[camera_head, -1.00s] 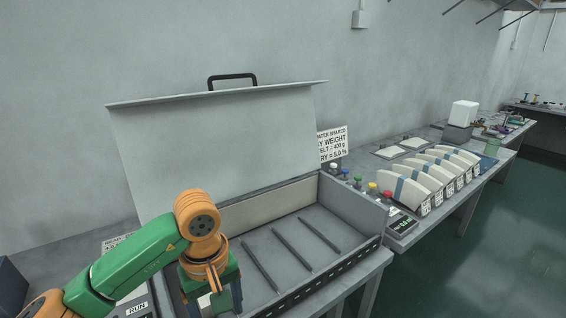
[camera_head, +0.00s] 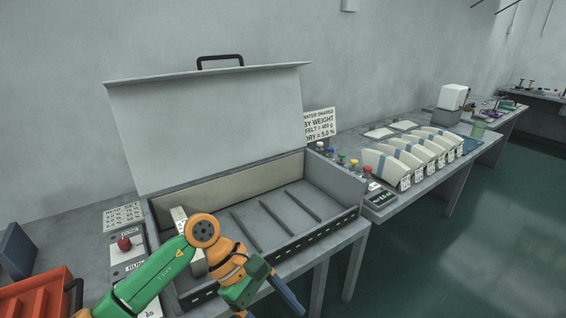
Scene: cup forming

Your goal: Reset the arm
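My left arm comes in from the lower left. Its gripper (camera_head: 268,303) hangs over the front edge of the open-lidded grey box (camera_head: 338,188). One dark blue finger shows at the outer end of the green palm, so the gripper looks open; the other finger is mostly hidden or cut off by the frame's bottom edge. Nothing shows in its grasp. A pale upright block (camera_head: 180,219) stands in the left part of the box, partly hidden behind my arm and apart from the gripper. My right gripper is not in view.
The raised lid (camera_head: 210,125) stands behind the box. Dark bars (camera_head: 273,212) lie on its floor. A control panel with a red button (camera_head: 124,243) and a red crate (camera_head: 35,297) are at the left. Several pale curved pieces (camera_head: 400,160) stand on the right bench.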

